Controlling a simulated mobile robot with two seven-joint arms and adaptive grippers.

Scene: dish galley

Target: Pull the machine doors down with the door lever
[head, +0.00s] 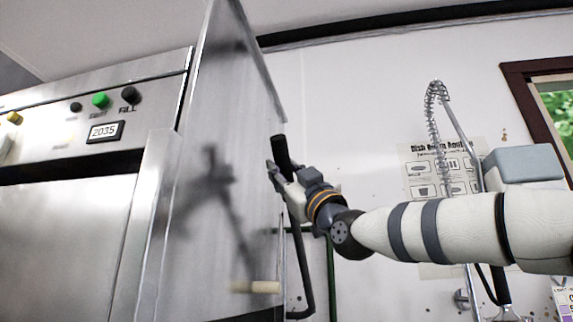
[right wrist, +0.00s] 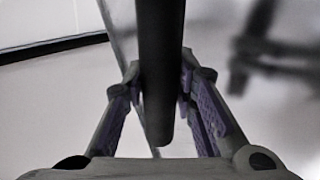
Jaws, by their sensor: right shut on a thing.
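The dish machine (head: 70,215) fills the left of the head view, with a steel front and a tall raised steel side panel (head: 225,150). The black door lever (head: 303,270) runs down beside the panel's right edge, and its thick grip end points up. My right gripper (head: 278,172) is shut around the lever near its top end. In the right wrist view the dark lever (right wrist: 160,70) passes between both fingers (right wrist: 160,90), its rounded end below. My left gripper is not in view.
A control panel with a green button (head: 100,100) and a 2035 display (head: 105,131) is on the machine. A coiled spray hose (head: 437,100) and grey box (head: 522,165) stand to the right. A wall poster (head: 420,172) hangs behind. A pale horizontal handle (head: 255,287) sits low on the panel.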

